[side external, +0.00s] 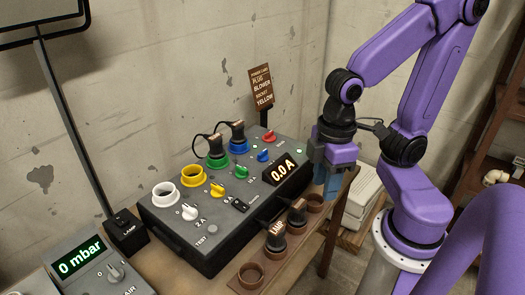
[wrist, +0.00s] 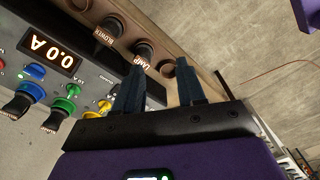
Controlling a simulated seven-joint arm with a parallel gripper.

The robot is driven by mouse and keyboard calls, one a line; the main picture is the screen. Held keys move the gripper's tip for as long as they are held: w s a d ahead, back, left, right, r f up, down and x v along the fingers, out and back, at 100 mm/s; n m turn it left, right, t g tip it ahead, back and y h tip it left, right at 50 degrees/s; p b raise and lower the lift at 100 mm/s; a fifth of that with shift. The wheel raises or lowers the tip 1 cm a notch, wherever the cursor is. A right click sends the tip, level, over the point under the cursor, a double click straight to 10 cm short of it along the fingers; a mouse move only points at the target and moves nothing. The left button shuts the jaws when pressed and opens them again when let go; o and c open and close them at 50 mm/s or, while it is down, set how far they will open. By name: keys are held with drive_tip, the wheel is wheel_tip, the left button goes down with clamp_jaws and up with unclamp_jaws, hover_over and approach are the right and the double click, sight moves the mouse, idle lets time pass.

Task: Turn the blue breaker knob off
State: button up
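The blue breaker knob (side external: 262,155) sits on the grey power panel (side external: 212,232), between the blue socket (side external: 239,147) and the lit 0.0 A display (side external: 284,173). It also shows in the wrist view (wrist: 36,71) at the left. Which setting it points to is too small to tell. A dark plug with a cable stands in the blue socket. My gripper (side external: 332,190) is to the right of the panel, apart from the knob, pointing down. In the wrist view my gripper (wrist: 160,66) has its two fingers spread with nothing between them.
Red (side external: 269,136), green (side external: 240,172), yellow (side external: 217,190) and white (side external: 189,211) knobs share the panel. A plug fills the green socket (side external: 216,158). A wooden rack (side external: 252,275) with upright plugs lies in front. A sign (side external: 261,80) stands behind.

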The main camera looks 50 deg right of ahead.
drive_tip(key=w+r+m, duration=0.2)
drive_tip(key=w+m, duration=0.5)
drive_tip(key=w, duration=0.3)
drive_tip(key=m, duration=2.2)
hover_over(263, 152)
wheel_tip(263, 152, down, 17)
drive_tip(key=shift+w, duration=0.1)
clamp_jaws()
